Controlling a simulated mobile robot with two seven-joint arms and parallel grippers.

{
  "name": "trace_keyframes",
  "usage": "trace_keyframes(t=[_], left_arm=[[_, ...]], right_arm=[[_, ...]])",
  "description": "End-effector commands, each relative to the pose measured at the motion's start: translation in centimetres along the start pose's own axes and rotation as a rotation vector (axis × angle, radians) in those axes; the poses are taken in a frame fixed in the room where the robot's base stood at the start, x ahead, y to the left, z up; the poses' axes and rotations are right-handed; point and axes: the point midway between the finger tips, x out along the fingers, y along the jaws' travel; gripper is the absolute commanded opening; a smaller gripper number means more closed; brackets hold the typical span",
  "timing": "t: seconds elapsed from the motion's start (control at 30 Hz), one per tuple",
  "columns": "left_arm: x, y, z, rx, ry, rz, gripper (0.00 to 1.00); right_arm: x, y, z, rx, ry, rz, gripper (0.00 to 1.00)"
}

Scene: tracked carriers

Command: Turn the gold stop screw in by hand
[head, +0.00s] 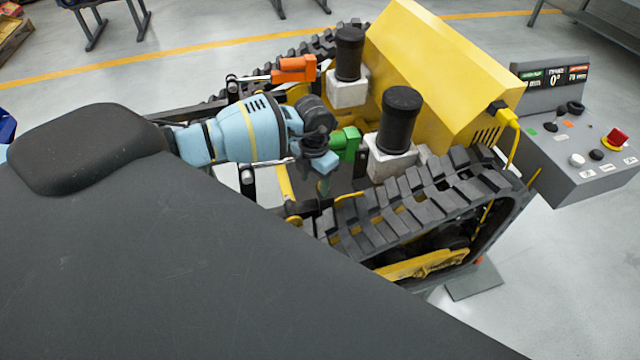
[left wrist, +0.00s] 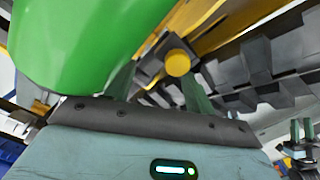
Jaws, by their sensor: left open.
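The gold stop screw (left wrist: 178,62) shows its round end in the left wrist view, between the two teal fingers of my left gripper (left wrist: 162,72) and nearer the right finger. The fingers stand apart and I see no grip on the screw. In the head view my left gripper (head: 325,181) points down beside the green block (head: 346,144), over the gap inside the near track; the screw cannot be made out there. The green block (left wrist: 85,40) fills the upper left of the wrist view. What looks like my right gripper (left wrist: 301,134) is small at the lower right edge there.
The near rubber track (head: 430,205) runs close to the left gripper. Black cylinders (head: 400,118) on pale blocks, an orange block (head: 296,68) and a yellow housing (head: 440,70) stand beyond. A grey control console (head: 575,150) with a red button is at right.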

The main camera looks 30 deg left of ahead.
Motion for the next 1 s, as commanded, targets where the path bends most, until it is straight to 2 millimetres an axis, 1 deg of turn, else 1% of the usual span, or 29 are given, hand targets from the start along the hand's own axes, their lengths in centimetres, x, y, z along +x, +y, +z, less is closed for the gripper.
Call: trace_keyframes(t=[0.03,0.07,0.3,0.4,0.77,1.0], left_arm=[[-0.6,0.3,0.2,-0.076,-0.011,0.009,0.47],[-0.4,0.2,0.2,-0.123,-0.009,0.008,0.47],[0.0,0.3,0.0,-0.465,-0.003,0.008,0.47],[0.1,0.3,-0.1,-0.535,-0.001,0.009,0.47],[0.3,0.2,-0.1,-0.546,0.003,0.012,0.47],[0.5,-0.4,0.4,-0.544,0.004,0.012,0.47]], right_arm=[[-0.1,0.2,-1.0,-0.006,0.021,0.002,0.36],[0.0,0.2,-1.2,-0.006,0.024,0.002,0.36],[0.2,0.0,-1.2,0.000,0.024,0.000,0.36],[0.3,0.1,-1.3,-0.002,0.027,0.002,0.36],[0.4,0.1,-1.5,-0.002,0.030,0.002,0.36],[0.4,0.1,-1.1,-0.001,0.022,0.001,0.36]])
